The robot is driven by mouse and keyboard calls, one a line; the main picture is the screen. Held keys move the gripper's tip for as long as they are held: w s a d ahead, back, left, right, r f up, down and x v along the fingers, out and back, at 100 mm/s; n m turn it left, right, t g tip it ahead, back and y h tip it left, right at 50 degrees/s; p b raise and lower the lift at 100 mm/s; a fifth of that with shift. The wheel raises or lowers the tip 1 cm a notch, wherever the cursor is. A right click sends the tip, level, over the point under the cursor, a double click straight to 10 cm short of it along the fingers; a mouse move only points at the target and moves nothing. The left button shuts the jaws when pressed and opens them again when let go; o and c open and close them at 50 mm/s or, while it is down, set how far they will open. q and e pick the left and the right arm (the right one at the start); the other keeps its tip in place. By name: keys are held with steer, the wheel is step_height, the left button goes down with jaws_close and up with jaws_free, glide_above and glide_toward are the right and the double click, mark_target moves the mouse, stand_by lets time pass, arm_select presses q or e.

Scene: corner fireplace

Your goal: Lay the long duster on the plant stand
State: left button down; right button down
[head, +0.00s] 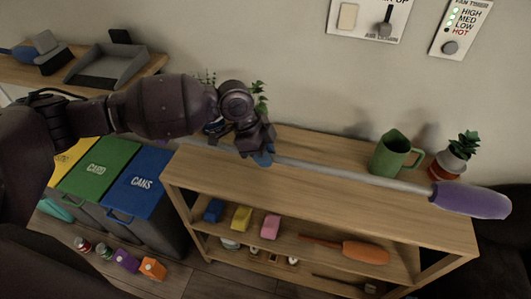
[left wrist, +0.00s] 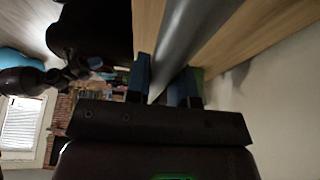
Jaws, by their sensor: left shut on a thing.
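The long duster has a thin grey handle (head: 350,176) and a fluffy purple head (head: 470,199). It stretches along the top of the wooden stand (head: 320,190), which bears potted plants, with its head at the right end. My left gripper (head: 263,157) is shut on the handle near its left part, over the stand's top. In the left wrist view the grey handle (left wrist: 195,40) runs between the blue fingertips (left wrist: 165,88). I cannot tell whether the handle touches the top. A dark arm in the left wrist view seems to be my right one; its fingers are unclear.
A green mug (head: 392,155) and a potted plant (head: 455,155) stand at the top's back right. Another plant (head: 260,97) shows behind my left gripper. Bins (head: 140,190) stand left of the stand. Its lower shelves hold sponges and an orange duster (head: 364,252).

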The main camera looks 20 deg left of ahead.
arm_select(q)
step_height(320, 180, down, 6)
steer(key=shift+b, duration=1.2)
steer(key=shift+f+b, duration=0.45)
steer(key=shift+f, duration=1.45)
steer(key=shift+f+b, duration=0.4)
steer(key=shift+f, duration=0.05)
steer(key=shift+f, duration=0.6)
steer(key=c, duration=0.9)
jaws_free()
